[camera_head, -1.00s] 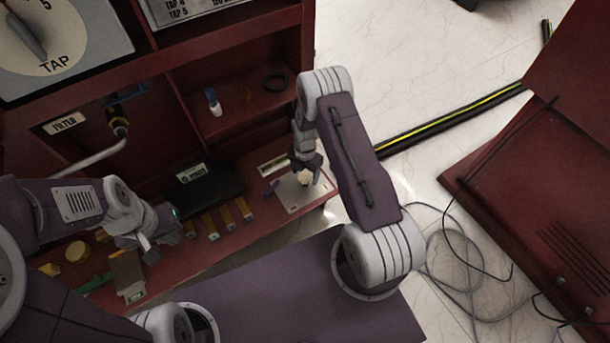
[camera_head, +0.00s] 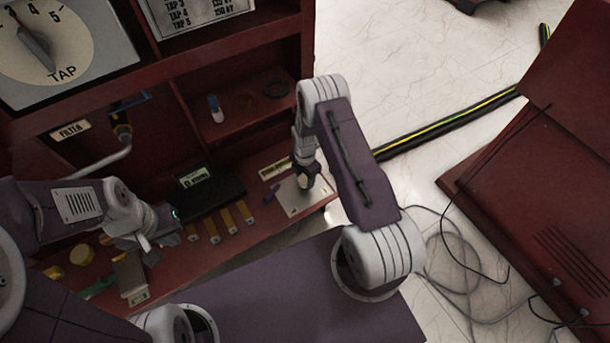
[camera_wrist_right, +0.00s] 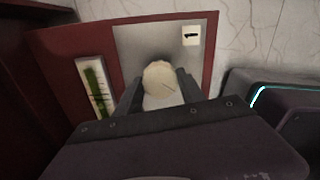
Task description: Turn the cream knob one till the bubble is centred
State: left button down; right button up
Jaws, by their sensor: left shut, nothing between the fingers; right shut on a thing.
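The cream knob (camera_wrist_right: 159,77) stands on a pale metal plate (camera_wrist_right: 132,42) marked with a "1" label (camera_wrist_right: 191,36). My right gripper (camera_wrist_right: 160,92) has its dark fingers around the knob's sides, shut on it. In the head view my right gripper (camera_head: 305,178) reaches down over the same plate (camera_head: 291,208). A level vial (camera_wrist_right: 95,89) with green fluid in a white frame lies left of the plate in the right wrist view; I cannot make out where its bubble sits. My left gripper (camera_head: 148,243) is shut and empty over the left part of the shelf.
A black box (camera_head: 205,192) and several yellow-brown strips (camera_head: 228,220) lie between my grippers. A bottle (camera_head: 215,108) and dark ring (camera_head: 277,88) sit in the compartment behind. A TAP dial (camera_head: 60,45) is at upper left. Floor to the right has cables (camera_head: 450,122).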

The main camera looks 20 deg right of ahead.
aim_at(305, 179)
jog(key=m+p, duration=0.2)
jog(key=m, duration=0.3)
jog(key=shift+r+m, duration=0.1)
jog(key=shift+m, duration=0.2)
jog(key=m+p, duration=0.1)
jog(key=m, duration=0.3)
jog(key=shift+m+p, duration=0.35)
jog(key=shift+m, duration=0.05)
jog(key=o, duration=1.4)
jog(key=shift+c, duration=0.2)
notch_tip(305, 179, up, 9)
jog(key=p, duration=0.5)
